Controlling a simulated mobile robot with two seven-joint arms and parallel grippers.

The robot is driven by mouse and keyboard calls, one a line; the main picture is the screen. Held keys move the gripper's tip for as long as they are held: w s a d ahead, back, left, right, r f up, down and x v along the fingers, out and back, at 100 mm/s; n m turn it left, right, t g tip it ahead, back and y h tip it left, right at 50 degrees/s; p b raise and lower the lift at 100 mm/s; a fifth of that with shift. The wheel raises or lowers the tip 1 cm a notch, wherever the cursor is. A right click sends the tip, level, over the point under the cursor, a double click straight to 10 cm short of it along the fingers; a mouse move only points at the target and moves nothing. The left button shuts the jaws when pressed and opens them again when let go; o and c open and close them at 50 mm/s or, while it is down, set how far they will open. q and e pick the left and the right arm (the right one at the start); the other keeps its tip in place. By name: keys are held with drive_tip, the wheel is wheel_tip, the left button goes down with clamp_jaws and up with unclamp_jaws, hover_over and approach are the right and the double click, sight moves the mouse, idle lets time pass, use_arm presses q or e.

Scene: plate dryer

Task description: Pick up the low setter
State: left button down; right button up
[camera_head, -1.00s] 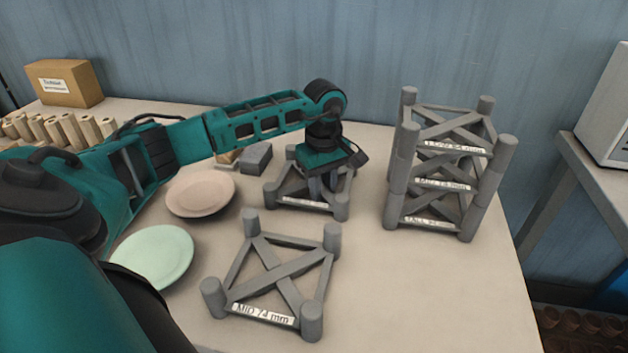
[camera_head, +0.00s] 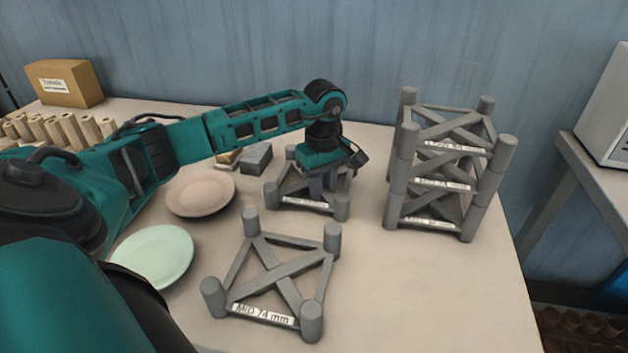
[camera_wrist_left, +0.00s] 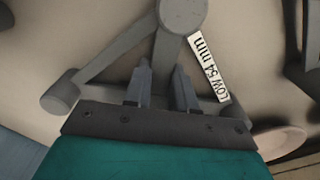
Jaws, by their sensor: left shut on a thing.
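The low setter (camera_head: 305,204) is a grey frame with corner posts and crossing bars, standing on the table at the back middle. In the left wrist view, the low setter (camera_wrist_left: 112,52) shows its label "LOW 54 mm". My left gripper (camera_head: 322,188) points down over it, fingers among its bars. In the left wrist view, my left gripper (camera_wrist_left: 163,80) is shut on the setter's bar; the exact contact is partly hidden. The setter appears to rest on the table. My right gripper is not in view.
A "MID 74 mm" setter (camera_head: 264,317) stands in front. A tall stack of setters (camera_head: 478,193) stands to the right. A pink plate (camera_head: 200,192) and a green plate (camera_head: 153,256) lie left. A grey block (camera_head: 256,158) sits behind. The front right table is clear.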

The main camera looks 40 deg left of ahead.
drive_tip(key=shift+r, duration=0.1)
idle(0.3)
use_arm(q)
drive_tip(key=shift+r, duration=0.1)
drive_tip(key=shift+r, duration=0.5)
wheel_tip(320, 180, up, 26)
drive_tip(key=p, duration=0.9)
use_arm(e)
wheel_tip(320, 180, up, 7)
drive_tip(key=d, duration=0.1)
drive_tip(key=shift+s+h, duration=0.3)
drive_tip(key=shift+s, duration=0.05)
use_arm(q)
drive_tip(key=shift+f, duration=0.1)
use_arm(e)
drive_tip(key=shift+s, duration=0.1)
